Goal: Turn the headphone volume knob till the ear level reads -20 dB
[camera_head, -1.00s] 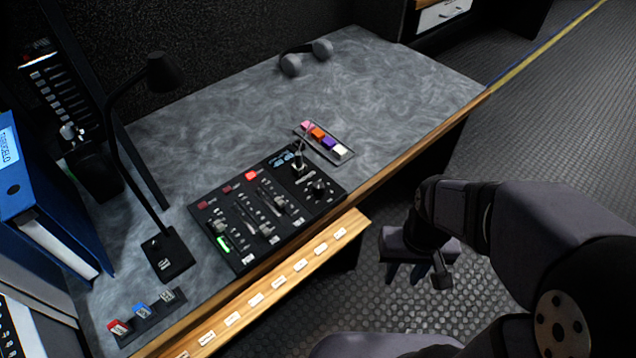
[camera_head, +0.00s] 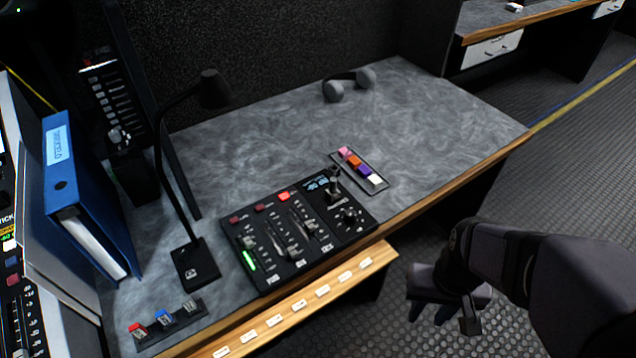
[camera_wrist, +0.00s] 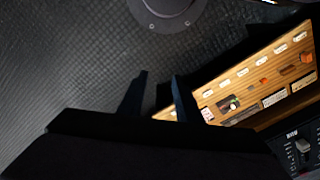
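The black mixer panel (camera_head: 287,268) lies on the grey desk near its wooden front edge. It has several sliders, red buttons and one lit green strip. A dark round knob (camera_head: 350,216) sits at its right end, below an upright lever (camera_head: 334,184). A small display (camera_head: 317,183) with bluish digits is at the panel's top; its reading is too small to tell. My gripper (camera_head: 436,318) hangs right of the desk, over the floor, apart from the panel. In the wrist view my gripper (camera_wrist: 158,76) has two separated fingers with nothing between them. A dark panel corner (camera_wrist: 285,137) shows there at lower right.
A gooseneck lamp or microphone (camera_head: 180,180) stands left of the panel, beside blue binders (camera_head: 80,205). A strip of coloured blocks (camera_head: 375,188) and headphones (camera_head: 350,84) lie behind the panel. A labelled wooden ledge (camera_head: 290,313) runs along the front. The desk's right part is clear.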

